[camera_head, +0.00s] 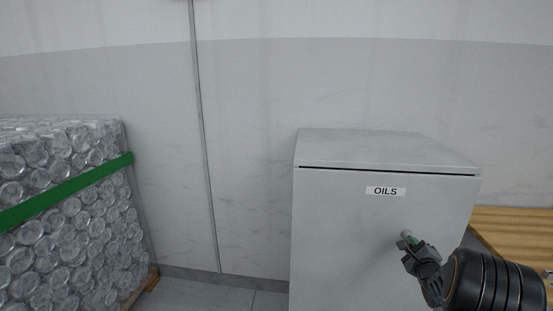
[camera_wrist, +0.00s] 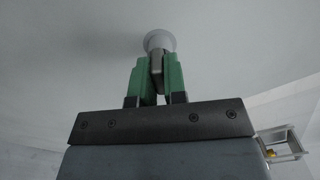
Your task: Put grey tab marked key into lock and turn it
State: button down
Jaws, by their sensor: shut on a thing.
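A grey cabinet labelled OILS (camera_head: 350,230) stands against the wall. Its lock is a round pale disc (camera_wrist: 160,39) on the door in the wrist view; a small pale round piece also shows there in the head view (camera_head: 406,234). My gripper (camera_head: 413,242) is at the cabinet front, below and right of the label. In the wrist view my gripper's green fingers (camera_wrist: 158,80) are shut on a small grey key (camera_wrist: 156,62). The key's far end meets the lock disc. How deep it sits, and any marking on its tab, I cannot tell.
A wrapped stack of clear jars with a green strap (camera_head: 70,190) stands at the left on a wooden pallet. A wooden table (camera_head: 515,224) is at the right, behind my arm. Grey floor shows between stack and cabinet.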

jog(key=shift+w+r+m+p, duration=0.15)
jog(key=shift+r+m+p, duration=0.25)
jog(key=shift+m+p, duration=1.35)
jog(key=shift+m, duration=0.35)
jog(key=shift+m+p, duration=0.35)
jog(key=shift+m, duration=0.55)
jog(key=c, duration=1.3)
grip_release()
jog(key=shift+w+f, duration=0.1)
jog(key=shift+f, duration=0.15)
jog(key=shift+c, duration=0.2)
jog(key=shift+o, duration=1.2)
jog(key=shift+f, duration=0.15)
jog(key=shift+s, duration=0.2)
jog(key=s+a+p, duration=0.1)
jog(key=s, duration=0.7)
jog(key=shift+s, duration=0.4)
